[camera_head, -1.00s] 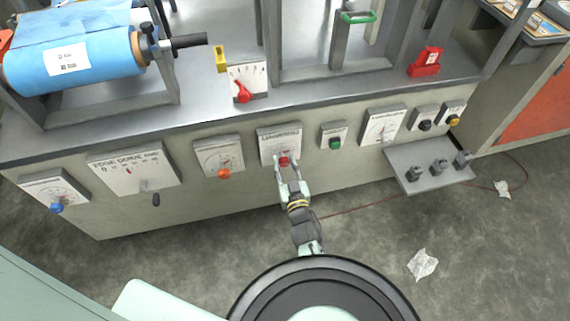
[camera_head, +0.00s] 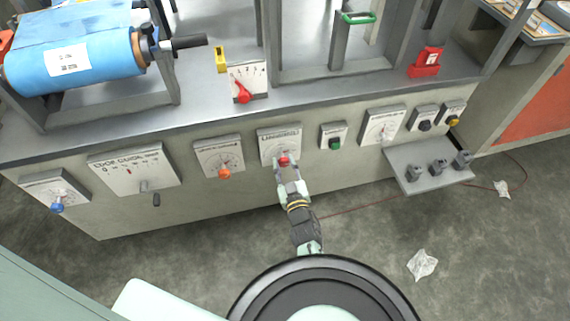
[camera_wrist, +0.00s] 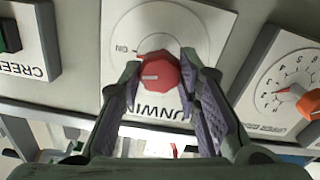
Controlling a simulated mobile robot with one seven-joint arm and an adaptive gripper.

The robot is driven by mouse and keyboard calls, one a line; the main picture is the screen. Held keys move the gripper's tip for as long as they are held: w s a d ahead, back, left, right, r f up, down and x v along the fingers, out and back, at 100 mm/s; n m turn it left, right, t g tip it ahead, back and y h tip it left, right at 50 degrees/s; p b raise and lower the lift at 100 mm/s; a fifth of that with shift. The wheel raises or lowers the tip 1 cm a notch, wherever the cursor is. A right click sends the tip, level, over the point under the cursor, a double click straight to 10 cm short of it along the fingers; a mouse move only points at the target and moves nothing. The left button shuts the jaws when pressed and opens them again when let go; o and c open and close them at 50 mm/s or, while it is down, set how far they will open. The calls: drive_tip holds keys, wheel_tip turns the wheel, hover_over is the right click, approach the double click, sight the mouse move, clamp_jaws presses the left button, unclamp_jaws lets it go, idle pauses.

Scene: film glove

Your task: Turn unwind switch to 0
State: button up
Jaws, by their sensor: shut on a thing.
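The unwind switch is a red knob (camera_wrist: 160,72) on a white square plate (camera_wrist: 128,20) with a circular dial. The plate's lettering, partly hidden by my fingers, appears upside down in the wrist view. My gripper (camera_wrist: 160,65) has one finger on each side of the knob and is shut on it. A pale line on the knob points left in the wrist view, below a red tick and a short marking. In the head view, my gripper (camera_head: 286,170) reaches up to the red knob (camera_head: 284,160) on the middle plate (camera_head: 279,134).
An orange-knob dial (camera_head: 224,173) is to the left and a green button (camera_head: 335,143) to the right. A small shelf (camera_head: 410,182) juts out at the right. A blue roll (camera_head: 100,58) lies on the machine top. The floor in front is mostly clear.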

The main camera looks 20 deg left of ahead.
drive_tip(key=n, duration=0.3)
drive_tip(key=shift+n, duration=0.4)
drive_tip(key=n, duration=0.4)
drive_tip(key=shift+a+n+p, duration=0.1)
drive_tip(key=shift+n+p, duration=0.2)
drive_tip(key=n, duration=0.3)
drive_tip(key=shift+f+n+b, duration=0.1)
drive_tip(key=shift+n+b, duration=0.25)
drive_tip(key=shift+n, duration=1.65)
drive_tip(key=o, duration=1.1)
drive_tip(key=shift+o, duration=0.2)
